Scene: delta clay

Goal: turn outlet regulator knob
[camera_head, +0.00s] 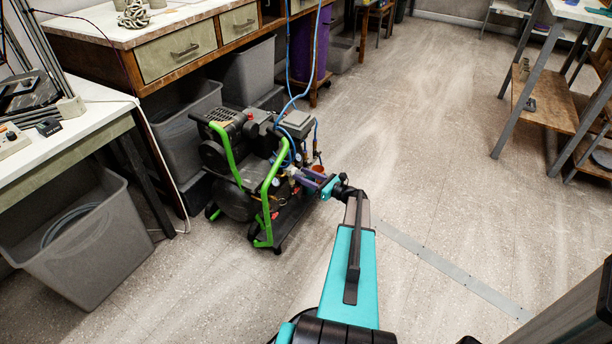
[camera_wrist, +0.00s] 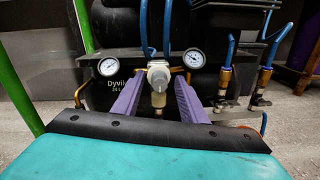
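The outlet regulator knob (camera_wrist: 158,74) is a pale grey round knob on the front of a compressor, seen in the middle of the wrist view. My gripper (camera_wrist: 157,84) has two purple fingers. They are open, one on each side of the knob, with a visible gap on both sides. I cannot tell whether the tips reach past the knob's face. In the head view the compressor (camera_head: 238,203) has a green frame and black tank. My gripper (camera_head: 306,178) is at its right side there, and the knob is too small to make out.
Two round gauges (camera_wrist: 107,67) (camera_wrist: 194,59) flank the knob. Blue hoses with brass fittings (camera_wrist: 224,80) are to its right. A green frame bar (camera_wrist: 16,80) is at the left. Grey bins (camera_head: 90,240) and a workbench (camera_head: 180,50) stand left and behind. The floor (camera_head: 440,180) to the right is clear.

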